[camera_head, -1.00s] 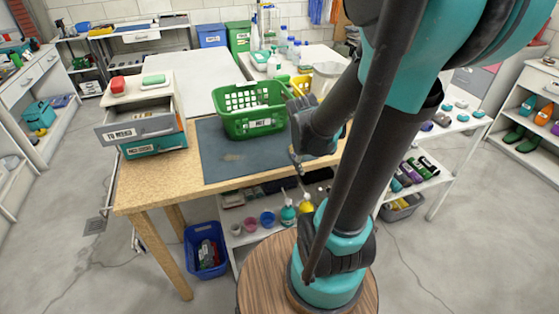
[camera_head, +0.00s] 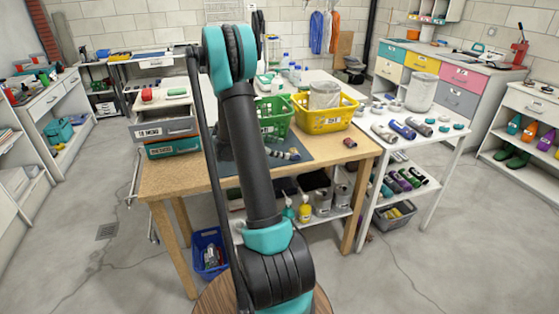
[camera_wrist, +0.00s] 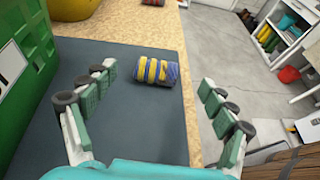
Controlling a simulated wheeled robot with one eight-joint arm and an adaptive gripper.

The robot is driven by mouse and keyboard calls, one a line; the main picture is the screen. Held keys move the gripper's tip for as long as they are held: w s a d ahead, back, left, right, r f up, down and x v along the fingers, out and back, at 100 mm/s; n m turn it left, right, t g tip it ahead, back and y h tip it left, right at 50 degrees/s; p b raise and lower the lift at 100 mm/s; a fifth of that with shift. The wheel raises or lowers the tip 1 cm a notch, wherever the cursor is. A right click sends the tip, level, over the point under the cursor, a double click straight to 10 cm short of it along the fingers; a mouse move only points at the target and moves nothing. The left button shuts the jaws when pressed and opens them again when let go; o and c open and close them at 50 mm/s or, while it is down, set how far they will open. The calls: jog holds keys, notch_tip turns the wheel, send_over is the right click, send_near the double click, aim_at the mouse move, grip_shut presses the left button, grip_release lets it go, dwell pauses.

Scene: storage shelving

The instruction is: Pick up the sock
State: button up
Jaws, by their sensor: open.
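The sock (camera_wrist: 157,71), a small roll with yellow and blue stripes, lies on the dark mat (camera_wrist: 120,130) near its right edge in the wrist view. My gripper (camera_wrist: 158,80) is open and empty. One finger is left of the sock and the other is right of it, beyond the mat's edge. Both fingers appear apart from the sock. In the head view my arm hides most of the gripper. A small mixed shape shows on the mat beside the arm there, and I cannot tell sock from fingers.
A green basket (camera_head: 285,118) stands left of the sock, and a yellow basket (camera_head: 312,115) stands behind. A dark red roll (camera_head: 350,141) lies on the bare wood at right. A drawer unit (camera_head: 165,130) stands at the table's left. The mat around the sock is clear.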

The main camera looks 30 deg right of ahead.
aim_at(293, 152)
jog(key=shift+f, duration=0.1)
jog(key=shift+d+f, duration=0.15)
jog(key=shift+d, duration=0.05)
jog(key=x, duration=0.6)
jog(key=shift+d+f, duration=0.25)
jog(key=shift+f, duration=0.05)
jog(key=c, duration=1)
jog(key=shift+r, duration=0.1)
jog(key=shift+c, duration=0.2)
